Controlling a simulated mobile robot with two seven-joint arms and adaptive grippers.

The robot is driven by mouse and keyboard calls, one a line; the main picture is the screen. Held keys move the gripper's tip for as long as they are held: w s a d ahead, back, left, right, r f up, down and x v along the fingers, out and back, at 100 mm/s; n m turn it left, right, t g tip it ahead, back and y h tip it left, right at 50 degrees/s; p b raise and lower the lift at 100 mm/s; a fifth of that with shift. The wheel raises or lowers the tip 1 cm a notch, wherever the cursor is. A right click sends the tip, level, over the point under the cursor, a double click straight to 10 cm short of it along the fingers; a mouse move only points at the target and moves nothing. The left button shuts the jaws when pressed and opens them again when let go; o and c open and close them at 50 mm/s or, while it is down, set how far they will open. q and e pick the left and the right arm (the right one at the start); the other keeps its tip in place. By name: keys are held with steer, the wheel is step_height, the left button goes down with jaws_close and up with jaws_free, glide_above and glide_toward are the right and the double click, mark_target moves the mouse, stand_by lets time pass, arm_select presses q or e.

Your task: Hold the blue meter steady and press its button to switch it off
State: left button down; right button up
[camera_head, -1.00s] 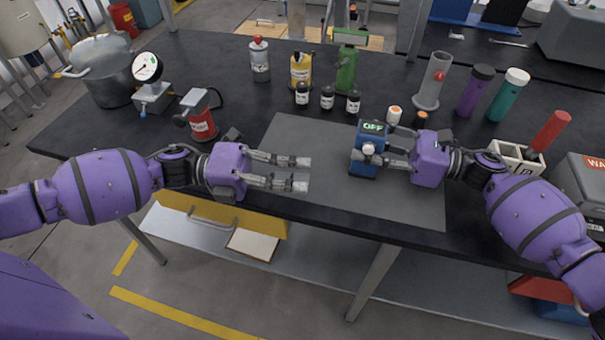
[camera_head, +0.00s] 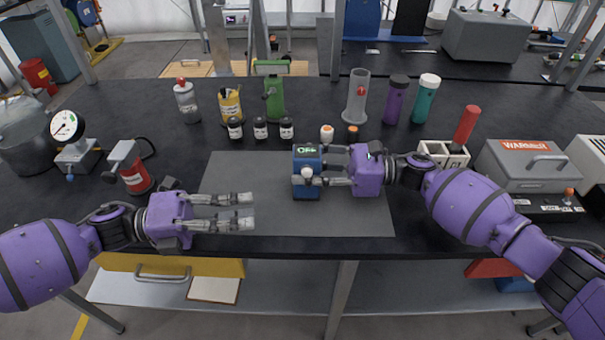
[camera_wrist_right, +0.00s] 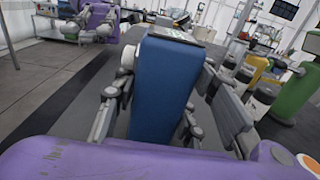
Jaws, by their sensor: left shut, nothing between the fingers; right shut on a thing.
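The blue meter (camera_head: 306,189) stands upright on the grey mat (camera_head: 255,172). Its small green display (camera_head: 305,150) reads OFF. A round white button (camera_head: 307,172) is on its front face. My right gripper (camera_head: 322,181) is shut on the meter from the right, with fingers along its sides. In the right wrist view the blue body (camera_wrist_right: 160,88) sits between the fingers, with the white button (camera_wrist_right: 127,57) at its left side. My left gripper (camera_head: 240,210) is shut and empty over the mat's front left, apart from the meter.
Several small bottles (camera_head: 260,129) stand behind the mat. A red-labelled device (camera_head: 132,172) and a gauge (camera_head: 67,128) are at the left. A white rack (camera_head: 437,152) with a red stick and a grey warning box (camera_head: 525,165) are at the right. The mat between the grippers is clear.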

steer(key=o, duration=1.5)
steer(key=shift+c, duration=0.2)
steer(key=shift+d, duration=0.15)
